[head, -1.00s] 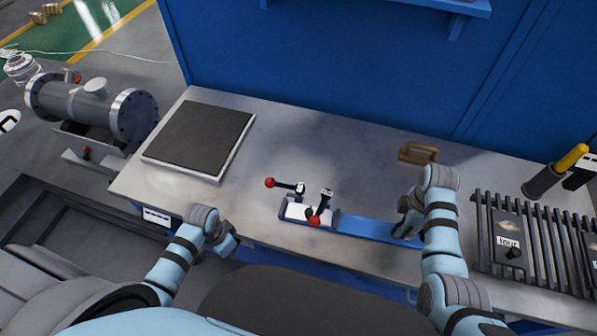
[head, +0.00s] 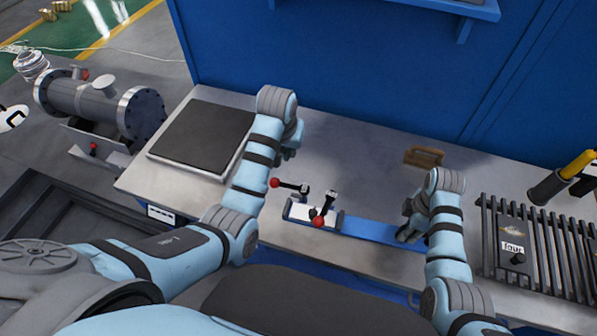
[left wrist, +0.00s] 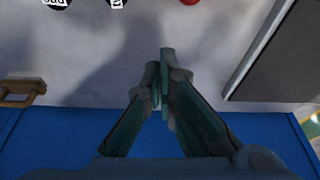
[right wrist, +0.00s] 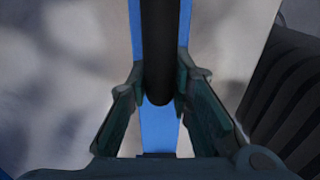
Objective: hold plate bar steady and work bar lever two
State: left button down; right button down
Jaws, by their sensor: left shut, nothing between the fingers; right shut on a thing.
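The plate bar (head: 372,229) is a blue strip along the table front, with a pale block (head: 300,212) at its left end. Two black levers with red knobs stand there: one knob (head: 275,183) points left, the other (head: 318,222) points forward. In the left wrist view, a round label (left wrist: 117,3) seems to read 2, on the left-pointing lever. My right gripper (head: 408,232) is shut on a dark upright handle (right wrist: 158,60) over the bar. My left gripper (head: 287,153) is shut and empty, above the table behind the left knob, its fingertips (left wrist: 165,75) apart from the levers.
A dark square pad (head: 204,133) lies at the table's left. A wooden handle-like piece (head: 424,156) lies behind the bar. A slatted rack (head: 540,250) is at the right. A blue wall (head: 350,70) closes off the back. The table middle behind the levers is clear.

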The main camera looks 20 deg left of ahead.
pick_arm(q)
jog(key=x, duration=0.9)
jog(key=shift+f, duration=0.25)
jog(key=shift+s+f, duration=0.25)
jog(key=shift+s, duration=0.05)
jog(key=shift+s+d+r, duration=0.1)
jog(key=shift+s+r, duration=0.1)
jog(key=shift+s, duration=0.6)
jog(key=shift+s+r, duration=0.2)
jog(key=shift+s, duration=0.6)
